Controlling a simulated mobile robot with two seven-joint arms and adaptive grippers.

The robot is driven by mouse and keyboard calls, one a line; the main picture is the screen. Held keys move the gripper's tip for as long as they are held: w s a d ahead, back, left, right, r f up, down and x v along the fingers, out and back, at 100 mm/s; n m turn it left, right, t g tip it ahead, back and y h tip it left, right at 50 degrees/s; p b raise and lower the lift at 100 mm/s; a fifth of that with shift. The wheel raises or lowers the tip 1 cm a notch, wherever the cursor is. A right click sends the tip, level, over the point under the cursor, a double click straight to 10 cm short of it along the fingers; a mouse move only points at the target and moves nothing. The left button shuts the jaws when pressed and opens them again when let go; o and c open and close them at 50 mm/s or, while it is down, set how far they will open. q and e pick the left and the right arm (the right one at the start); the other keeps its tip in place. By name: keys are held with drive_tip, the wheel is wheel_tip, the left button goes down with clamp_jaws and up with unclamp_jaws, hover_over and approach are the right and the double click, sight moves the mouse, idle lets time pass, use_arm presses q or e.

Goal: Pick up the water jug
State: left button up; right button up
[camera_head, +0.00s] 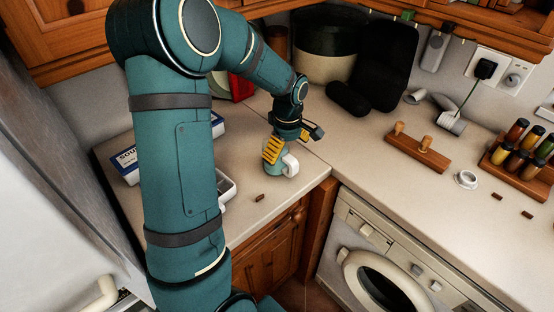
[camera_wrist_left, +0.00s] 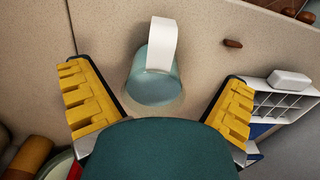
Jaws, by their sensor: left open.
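The water jug (camera_wrist_left: 153,84) has a blue-green translucent body and a white handle (camera_wrist_left: 162,45). In the left wrist view it stands on the counter between my left gripper's (camera_wrist_left: 160,108) two yellow fingers, which are spread wide with a gap on each side. In the head view the jug's white handle (camera_head: 291,165) shows just right of my left gripper (camera_head: 273,150), which points down over it and hides part of its body. My left gripper is open and holds nothing. My right gripper is in neither view.
A small brown piece (camera_head: 259,198) lies in front of the jug. A white divided tray (camera_wrist_left: 282,100) and a blue-white box (camera_head: 126,162) are to the left. A wooden peg rack (camera_head: 418,154) and spice rack (camera_head: 520,160) stand right. Dark appliances (camera_head: 385,65) stand behind.

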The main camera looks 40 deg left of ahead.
sight(286, 156)
use_arm(q)
wheel_tip(286, 156, down, 4)
drive_tip(key=shift+a+r, duration=0.1)
drive_tip(key=shift+a, duration=0.05)
drive_tip(key=shift+w, duration=0.1)
clamp_jaws()
